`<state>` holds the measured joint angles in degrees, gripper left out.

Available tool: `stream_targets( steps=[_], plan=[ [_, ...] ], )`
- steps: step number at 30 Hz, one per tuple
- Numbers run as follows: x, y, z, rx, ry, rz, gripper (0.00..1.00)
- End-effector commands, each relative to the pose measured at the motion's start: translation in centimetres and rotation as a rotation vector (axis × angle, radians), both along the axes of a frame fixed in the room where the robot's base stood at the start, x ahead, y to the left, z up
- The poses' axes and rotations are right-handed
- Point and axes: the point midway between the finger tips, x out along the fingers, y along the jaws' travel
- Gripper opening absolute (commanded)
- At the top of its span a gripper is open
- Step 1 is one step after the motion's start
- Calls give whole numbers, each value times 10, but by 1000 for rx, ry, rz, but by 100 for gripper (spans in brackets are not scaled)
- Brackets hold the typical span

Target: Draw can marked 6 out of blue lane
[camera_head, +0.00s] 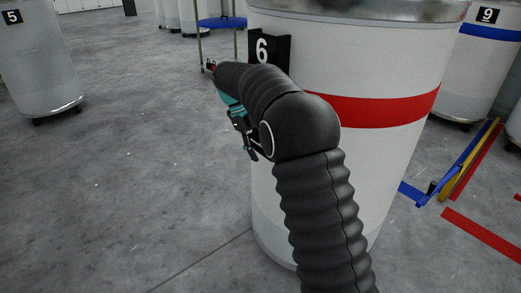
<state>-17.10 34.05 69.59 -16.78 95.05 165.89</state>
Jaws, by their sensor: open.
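The can marked 6 (345,65) is a large white cylinder with a metal rim and a red band, standing upright close in front. Its black plate with the white 6 (262,47) is on its upper left side. My arm crosses in front of the can and hides part of it. My gripper (250,148) is open and seems empty, at the can's left side below the plate; whether it touches the can I cannot tell. Blue floor tape (413,195) forms a corner just right of the can; the rest of that lane is hidden.
A can marked 9 (485,60) with a blue band stands behind at right. A can marked 5 (40,65) on casters stands at far left. Red tape (482,236) and yellow tape (470,165) mark the right floor. The grey floor (130,190) at left is clear.

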Motion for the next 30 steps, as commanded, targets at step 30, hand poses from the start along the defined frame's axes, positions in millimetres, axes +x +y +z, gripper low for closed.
stream_targets(
  steps=[30],
  plan=[
    [15, 26, 65, 0, 0, 0, 46]
  ],
)
